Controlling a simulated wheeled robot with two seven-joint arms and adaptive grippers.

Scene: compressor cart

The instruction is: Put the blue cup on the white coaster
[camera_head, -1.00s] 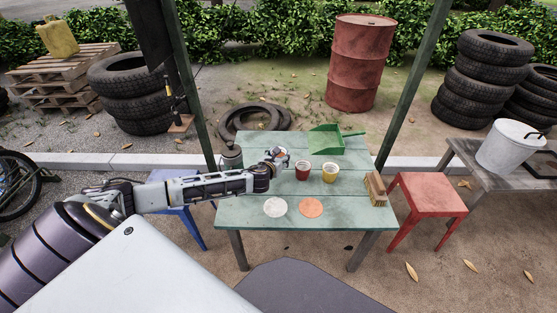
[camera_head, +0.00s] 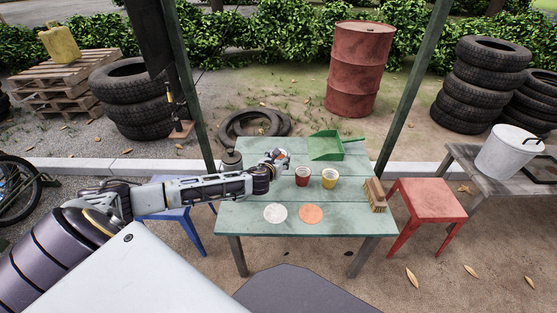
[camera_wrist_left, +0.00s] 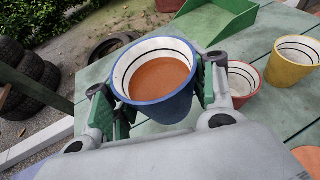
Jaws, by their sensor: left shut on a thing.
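The blue cup (camera_wrist_left: 158,75), with a white inside and brown contents, sits upright between the fingers of my left gripper (camera_wrist_left: 160,88) in the left wrist view. The gripper is shut on it. In the head view the left gripper (camera_head: 275,160) is over the back left part of the green table (camera_head: 240,218), and the cup is mostly hidden there. The white coaster (camera_head: 275,213) lies bare near the table's front edge, in front of the gripper. Whether the cup touches the table is unclear. My right gripper is not in view.
An orange coaster (camera_head: 311,215) lies right of the white one. A red cup (camera_head: 302,176) and a yellow cup (camera_head: 329,178) stand right of the gripper. A green dustpan (camera_head: 326,146) is behind them; a brush (camera_head: 375,194) lies at the right edge.

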